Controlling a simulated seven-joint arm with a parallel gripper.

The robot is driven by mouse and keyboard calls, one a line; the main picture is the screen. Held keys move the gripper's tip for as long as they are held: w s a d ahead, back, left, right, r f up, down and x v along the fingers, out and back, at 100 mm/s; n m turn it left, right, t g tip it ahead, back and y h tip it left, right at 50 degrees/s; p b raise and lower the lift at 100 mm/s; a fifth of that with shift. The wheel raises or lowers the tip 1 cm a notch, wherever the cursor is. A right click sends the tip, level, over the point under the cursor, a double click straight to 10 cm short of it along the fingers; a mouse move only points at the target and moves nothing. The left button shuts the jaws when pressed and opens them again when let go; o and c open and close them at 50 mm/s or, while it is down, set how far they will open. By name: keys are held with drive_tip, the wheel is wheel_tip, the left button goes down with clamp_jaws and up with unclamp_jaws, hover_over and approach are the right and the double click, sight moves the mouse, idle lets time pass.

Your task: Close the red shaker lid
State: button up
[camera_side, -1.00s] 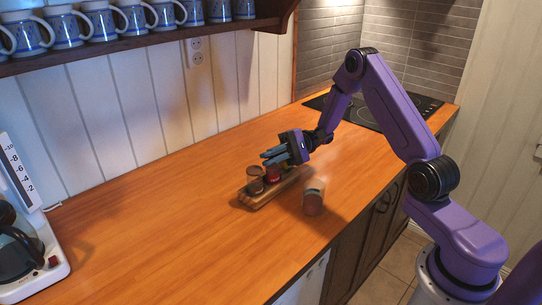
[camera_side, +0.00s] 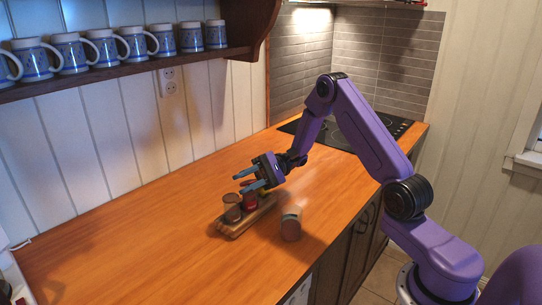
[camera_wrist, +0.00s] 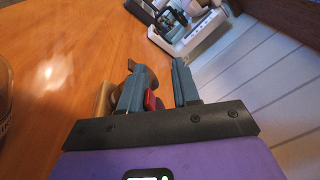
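The red shaker (camera_side: 250,197) stands in a small wooden tray (camera_side: 238,232), beside a brown-lidded shaker (camera_side: 232,209). My gripper (camera_side: 247,179) is above the red shaker, with its two blue-grey fingers apart and nothing seen between their tips. In the wrist view the fingers (camera_wrist: 158,75) are also apart. A red part (camera_wrist: 151,101) shows beside the left finger there, partly hidden by it. Whether the red lid stands open or lies closed is too small and covered to tell.
A separate jar (camera_side: 291,224) stands on the counter right of the tray, near the front edge. A cooktop (camera_side: 350,130) lies at the back. Mugs (camera_side: 103,47) line a wall shelf. The counter left of the tray is clear.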

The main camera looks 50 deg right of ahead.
drive_tip(key=m, duration=0.1)
drive_tip(key=w+r+m, duration=0.1)
drive_tip(key=m, duration=0.1)
drive_tip(key=shift+d, duration=0.1)
drive_tip(key=w+m, duration=0.1)
drive_tip(key=m, duration=0.3)
drive_tip(key=shift+w+d+r, duration=0.15)
drive_tip(key=shift+w+r, duration=0.25)
drive_tip(key=w+d+m, duration=0.1)
drive_tip(key=d+m, duration=0.7)
drive_tip(key=d, duration=0.9)
drive_tip(key=shift+w+d+f, duration=0.2)
drive_tip(key=shift+d+f, duration=0.05)
drive_tip(key=shift+d, duration=0.1)
drive_tip(key=shift+m, duration=0.3)
